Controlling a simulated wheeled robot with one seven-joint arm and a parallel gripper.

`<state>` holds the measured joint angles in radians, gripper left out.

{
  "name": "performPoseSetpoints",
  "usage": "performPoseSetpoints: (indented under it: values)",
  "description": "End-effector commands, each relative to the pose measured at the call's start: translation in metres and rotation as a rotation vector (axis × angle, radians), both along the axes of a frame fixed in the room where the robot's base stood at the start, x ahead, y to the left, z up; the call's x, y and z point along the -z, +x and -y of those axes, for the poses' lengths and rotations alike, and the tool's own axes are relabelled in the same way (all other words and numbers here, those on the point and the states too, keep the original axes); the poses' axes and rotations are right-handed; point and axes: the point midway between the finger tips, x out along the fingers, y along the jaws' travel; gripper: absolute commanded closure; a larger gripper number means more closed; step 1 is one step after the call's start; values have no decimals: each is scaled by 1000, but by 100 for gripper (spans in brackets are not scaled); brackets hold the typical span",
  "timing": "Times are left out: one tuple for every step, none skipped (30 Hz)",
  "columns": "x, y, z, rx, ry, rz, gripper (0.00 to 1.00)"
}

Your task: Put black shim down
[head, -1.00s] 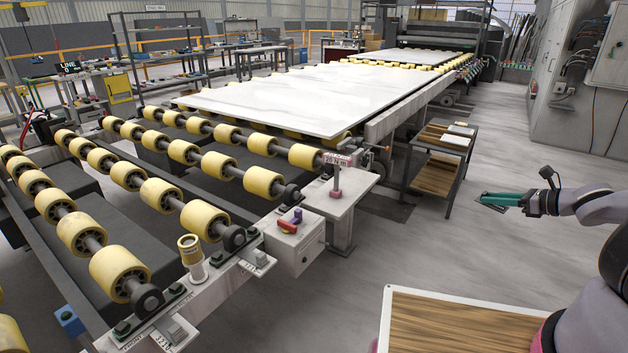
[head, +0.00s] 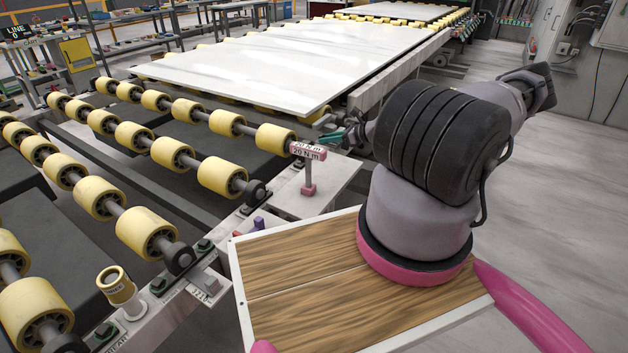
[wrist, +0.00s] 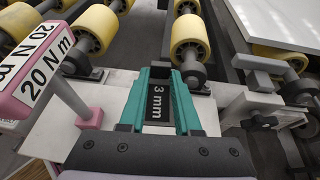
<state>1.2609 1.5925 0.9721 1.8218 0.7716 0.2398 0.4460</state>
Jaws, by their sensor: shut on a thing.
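The black shim (wrist: 156,103), a small dark plate marked "3 mm", lies between the teal fingers of my gripper (wrist: 158,76) in the wrist view. The gripper is shut on it. In the head view my gripper (head: 335,138) is a small teal shape beside the corner of the roller line, partly hidden by my arm, and the shim cannot be made out. In the wrist view the fingers are over a pale grey ledge (wrist: 112,125). I cannot tell whether the shim touches it.
A pink stand marked "20 N m" (head: 308,172) rises from the ledge, close to the left of my gripper in the wrist view. Yellow rollers (head: 215,176) and a large white slab (head: 250,68) lie beyond. The ledge has bare room (head: 335,180) right of the stand.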

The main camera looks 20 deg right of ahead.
Motion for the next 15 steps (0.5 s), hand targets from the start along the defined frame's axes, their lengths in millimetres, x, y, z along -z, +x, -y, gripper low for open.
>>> performPoseSetpoints:
  values:
    - [12, 6, 13, 26, -2, 0, 100]
    - [17, 9, 19, 38, -3, 1, 100]
    - [23, 12, 26, 51, -6, 2, 100]
    - [26, 14, 30, 58, -8, 3, 100]
    - [30, 15, 33, 64, -9, 4, 100]
    - [36, 16, 35, 69, -10, 5, 100]
    - [42, 17, 37, 72, -10, 5, 100]
    - [47, 17, 37, 73, -10, 5, 100]
    - [56, 17, 37, 74, -9, 4, 100]
    - [62, 17, 37, 75, -9, 4, 100]
    - [67, 17, 38, 75, -10, 4, 100]
    - [75, 17, 37, 75, -10, 5, 100]
    - [79, 17, 38, 75, -10, 5, 100]
    - [83, 17, 37, 74, -10, 6, 100]
    - [88, 17, 37, 73, -10, 5, 100]
